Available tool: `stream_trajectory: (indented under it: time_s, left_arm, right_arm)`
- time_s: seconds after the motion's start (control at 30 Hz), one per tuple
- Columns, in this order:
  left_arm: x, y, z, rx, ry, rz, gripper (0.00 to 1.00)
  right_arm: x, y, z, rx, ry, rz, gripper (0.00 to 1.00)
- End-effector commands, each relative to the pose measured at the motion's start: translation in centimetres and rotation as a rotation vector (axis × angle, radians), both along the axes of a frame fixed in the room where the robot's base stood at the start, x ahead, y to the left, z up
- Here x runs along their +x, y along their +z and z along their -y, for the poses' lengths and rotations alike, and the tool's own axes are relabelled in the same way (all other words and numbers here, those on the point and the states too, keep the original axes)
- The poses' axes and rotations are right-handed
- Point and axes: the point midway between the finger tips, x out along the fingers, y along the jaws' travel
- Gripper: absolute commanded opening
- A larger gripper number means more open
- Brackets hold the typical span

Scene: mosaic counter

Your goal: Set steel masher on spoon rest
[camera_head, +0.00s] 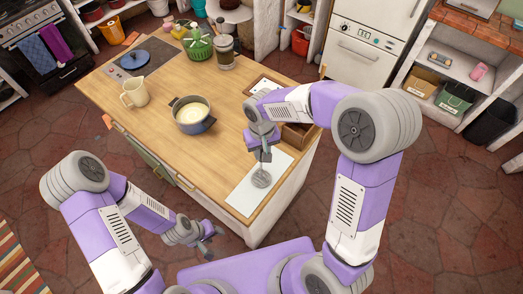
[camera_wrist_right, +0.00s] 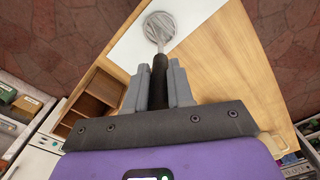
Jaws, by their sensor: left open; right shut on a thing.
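The steel masher has a dark handle (camera_wrist_right: 159,82) and a round grey head (camera_wrist_right: 160,27). My right gripper (camera_wrist_right: 158,72) is shut on the handle. In the head view the masher head (camera_head: 261,179) hangs head-down over or on a white rectangular sheet (camera_head: 243,197) near the counter's front right corner. I cannot tell whether it touches the sheet. I cannot pick out a separate spoon rest; the sheet may be it. The right gripper (camera_head: 263,152) is above the sheet. My left gripper (camera_head: 208,240) is open and empty, off the counter's front edge.
On the wooden counter (camera_head: 160,125) stand a pot of pale food (camera_head: 193,115), a cream jug (camera_head: 135,93), a green basket (camera_head: 199,46) and a jar (camera_head: 224,52). A wooden box (camera_wrist_right: 100,90) is beside the sheet. The counter's front middle is clear.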

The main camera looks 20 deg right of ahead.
Motion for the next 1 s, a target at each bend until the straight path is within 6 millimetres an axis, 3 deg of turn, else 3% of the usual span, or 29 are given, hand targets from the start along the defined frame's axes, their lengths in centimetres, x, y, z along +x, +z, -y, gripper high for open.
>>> stream_trajectory:
  time_s: [0.37,0.4,0.53,0.87,1.0]
  left_arm:
    - [0.0,-0.3,0.0,0.000,0.000,0.000,0.46]
    - [0.0,-0.3,0.0,0.000,0.000,0.000,0.46]
    - [0.0,-0.2,0.0,0.000,0.000,0.000,0.46]
    - [0.0,0.0,0.0,0.000,0.000,0.000,0.46]
    - [0.0,0.1,0.0,0.000,0.000,0.000,0.46]
  right_arm:
    - [0.0,-0.5,0.0,0.000,0.000,0.001,0.00]
    - [0.0,-0.5,0.0,0.000,0.000,0.001,0.27]
    - [0.0,-0.4,0.0,0.000,0.000,0.000,0.47]
    - [0.0,-0.2,0.0,0.000,0.000,0.000,0.48]
    - [0.1,1.3,0.0,0.000,0.001,0.006,0.48]
